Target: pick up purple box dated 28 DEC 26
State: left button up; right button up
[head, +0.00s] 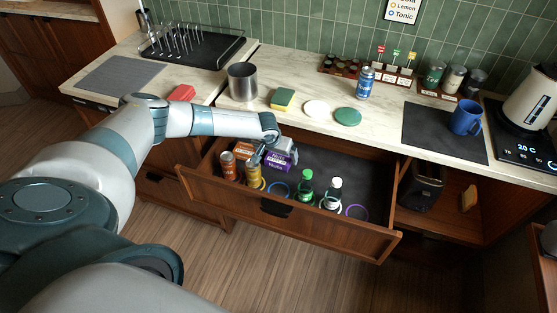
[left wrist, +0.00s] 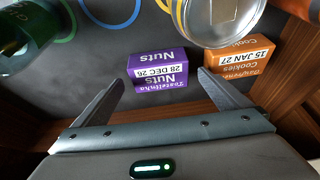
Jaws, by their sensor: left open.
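The purple box (head: 282,160) is in the open drawer, partly hidden by my left gripper in the head view. In the left wrist view the purple box (left wrist: 158,76) shows upside-down white print reading "Nuts" and a label "28 DEC 26". My left gripper (head: 261,158) is open above the drawer; in its wrist view the fingers (left wrist: 160,84) appear on either side of the box, with no visible contact. An orange box (head: 244,150) is beside the purple one; the orange box (left wrist: 236,68) is dated "15 JAN 27". My right gripper is not in view.
The drawer (head: 330,228) also holds an orange can (head: 228,166), a yellow can (head: 253,175), a green bottle (head: 305,188) and a white-capped bottle (head: 333,194).

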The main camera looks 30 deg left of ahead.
aim_at(279, 157)
pick_arm(q)
jog(key=shift+w+f, duration=0.2)
jog(key=shift+f, duration=0.15)
jog(key=shift+x, duration=1.25)
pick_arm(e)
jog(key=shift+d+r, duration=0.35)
pick_arm(q)
jog(key=shift+c, duration=0.3)
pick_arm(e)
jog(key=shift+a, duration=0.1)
pick_arm(q)
jog(key=c, duration=1.1)
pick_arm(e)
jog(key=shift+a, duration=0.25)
pick_arm(q)
jog(key=shift+c, duration=0.2)
jog(key=shift+r, duration=0.15)
